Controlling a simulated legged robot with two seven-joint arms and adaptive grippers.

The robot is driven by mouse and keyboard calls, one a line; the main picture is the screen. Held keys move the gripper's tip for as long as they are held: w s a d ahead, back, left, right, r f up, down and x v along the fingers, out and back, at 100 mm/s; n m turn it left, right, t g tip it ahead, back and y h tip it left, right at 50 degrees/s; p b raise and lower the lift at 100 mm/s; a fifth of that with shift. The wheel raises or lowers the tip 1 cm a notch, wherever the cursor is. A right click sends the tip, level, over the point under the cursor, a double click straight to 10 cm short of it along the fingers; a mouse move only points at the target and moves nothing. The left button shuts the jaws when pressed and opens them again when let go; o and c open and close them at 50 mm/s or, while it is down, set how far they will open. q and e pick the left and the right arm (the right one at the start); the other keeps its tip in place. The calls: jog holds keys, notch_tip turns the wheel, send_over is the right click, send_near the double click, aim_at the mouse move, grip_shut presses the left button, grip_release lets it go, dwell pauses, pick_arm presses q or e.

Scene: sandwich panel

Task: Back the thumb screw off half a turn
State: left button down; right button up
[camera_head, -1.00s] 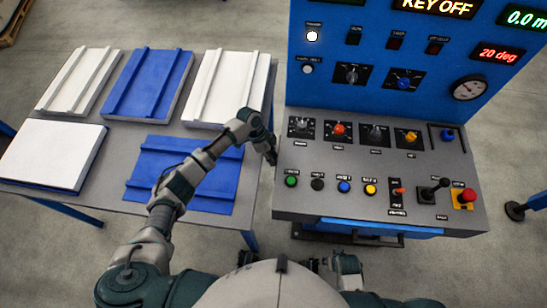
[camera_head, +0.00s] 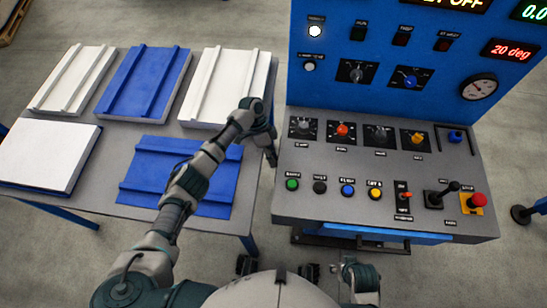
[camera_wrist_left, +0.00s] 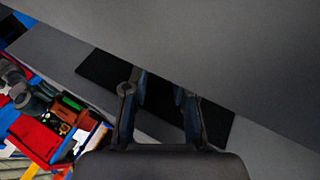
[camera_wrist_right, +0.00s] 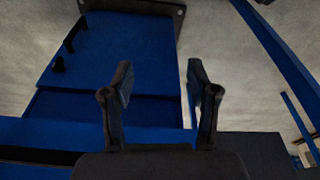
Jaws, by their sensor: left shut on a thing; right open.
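My left gripper (camera_head: 273,160) is at the left side of the grey control console (camera_head: 300,208), between it and the table. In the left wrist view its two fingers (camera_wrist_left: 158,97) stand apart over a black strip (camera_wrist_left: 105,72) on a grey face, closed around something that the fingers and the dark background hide. I take this to be the thumb screw, but its shape cannot be made out. In the right wrist view my right gripper (camera_wrist_right: 160,85) is open and empty in front of a blue surface (camera_wrist_right: 115,50).
The console top carries several knobs, buttons, a joystick (camera_head: 450,189) and a red stop button (camera_head: 477,199). A blue display panel (camera_head: 390,120) rises behind. The table (camera_head: 120,137) at left holds white and blue panels. A red tray of objects (camera_wrist_left: 38,138) shows in the left wrist view.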

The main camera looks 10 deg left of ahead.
pick_arm(q)
jog(key=shift+w+a, duration=0.15)
jog(key=shift+a, duration=0.15)
jog(key=c, duration=0.9)
grip_release()
jog(key=shift+c, duration=0.2)
jog(key=v, duration=1.2)
jog(key=shift+a+f, duration=0.1)
jog(key=shift+a, duration=0.05)
